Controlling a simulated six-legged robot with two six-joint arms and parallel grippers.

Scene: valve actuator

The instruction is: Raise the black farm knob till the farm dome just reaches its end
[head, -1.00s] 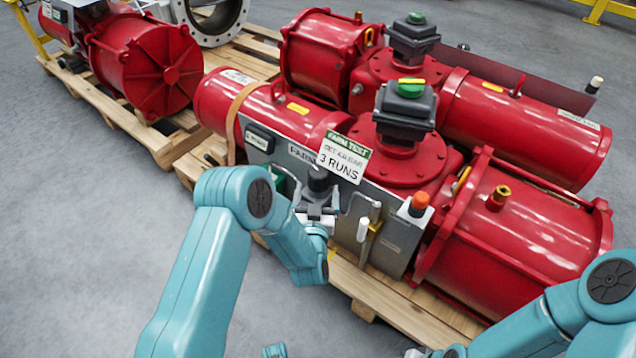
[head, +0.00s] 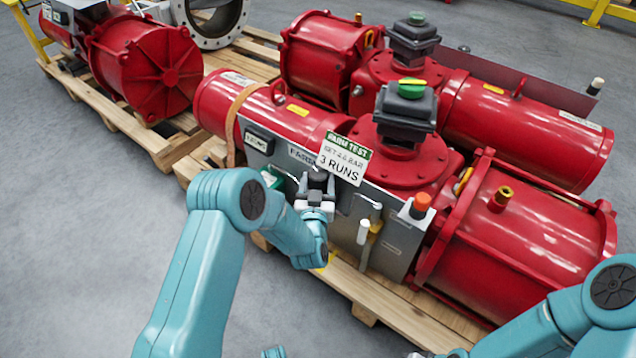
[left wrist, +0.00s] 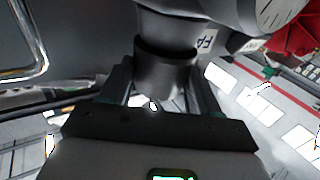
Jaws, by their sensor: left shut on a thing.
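The black farm knob (head: 318,180) stands at the front of the grey panel (head: 340,222) on the near red actuator, under the hanging FARM TEST card. My left gripper (head: 315,200) is shut on the knob from the front. In the left wrist view the dark knob (left wrist: 165,75) sits between the two fingers, its upper part running up to a gauge-like dial. The farm dome (head: 411,88), green with a yellow bar, tops the black box on the near actuator. My right gripper is out of view; only part of its arm shows at lower right.
The FARM TEST card (head: 344,158) hangs just right of the knob. An orange button (head: 422,201) and a white-tipped lever (head: 363,232) are farther right on the panel. A second actuator with its own green dome (head: 417,18) stands behind. Grey floor (head: 100,230) is clear at left.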

